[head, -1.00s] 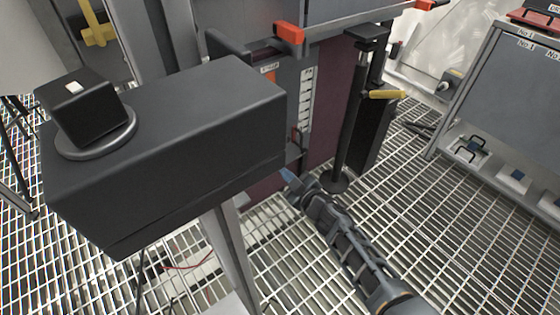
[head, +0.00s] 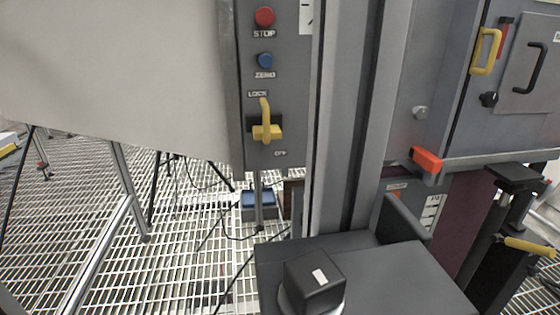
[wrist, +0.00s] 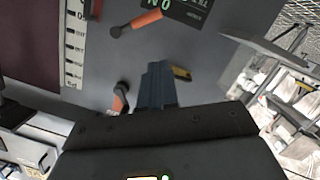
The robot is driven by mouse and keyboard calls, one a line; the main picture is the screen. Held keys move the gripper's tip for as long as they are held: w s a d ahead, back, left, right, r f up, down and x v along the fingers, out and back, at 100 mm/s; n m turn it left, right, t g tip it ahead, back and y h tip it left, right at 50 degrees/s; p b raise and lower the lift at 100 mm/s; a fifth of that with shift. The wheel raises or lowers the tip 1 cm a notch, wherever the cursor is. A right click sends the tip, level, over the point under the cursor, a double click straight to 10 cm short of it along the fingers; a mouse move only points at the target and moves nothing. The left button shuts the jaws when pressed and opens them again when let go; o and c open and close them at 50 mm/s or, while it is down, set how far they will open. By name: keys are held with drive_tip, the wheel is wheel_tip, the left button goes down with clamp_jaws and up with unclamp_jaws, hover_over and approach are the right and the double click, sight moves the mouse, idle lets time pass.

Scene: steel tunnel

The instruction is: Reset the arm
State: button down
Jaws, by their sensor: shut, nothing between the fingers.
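In the wrist view my gripper (wrist: 157,82) shows as blue-grey fingers held together, with nothing between them. Behind the fingers is a grey panel (wrist: 215,55) with an orange lever (wrist: 137,23), a yellow handle (wrist: 180,73) and a black display (wrist: 185,10) with green characters. I cannot tell whether the fingers touch the panel.
In the head view a control panel carries a red STOP button (head: 264,17), a blue ZERO button (head: 264,60) and a yellow lock handle (head: 266,125). Grating floor (head: 70,185) lies open at left.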

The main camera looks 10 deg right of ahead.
drive_tip(key=s+a+r+m, duration=0.1)
drive_tip(key=s+a+r, duration=0.25)
drive_tip(key=s, duration=0.55)
drive_tip(key=s+a+r+m, duration=0.15)
drive_tip(key=s+a, duration=0.25)
drive_tip(key=s, duration=0.5)
drive_tip(key=s+a+r, duration=0.3)
drive_tip(key=s+r, duration=0.1)
drive_tip(key=s, duration=0.5)
drive_tip(key=s+a+r+m+g+y, duration=0.1)
drive_tip(key=s+a+r+m+y, duration=0.15)
drive_tip(key=s+r, duration=1.15)
wheel_tip(320, 180, up, 26)
drive_tip(key=w+p, duration=0.1)
drive_tip(key=p, duration=2.3)
drive_tip(key=shift+w+a+r+h, duration=0.25)
drive_tip(key=shift+w+h, duration=0.1)
drive_tip(key=shift+h, duration=0.1)
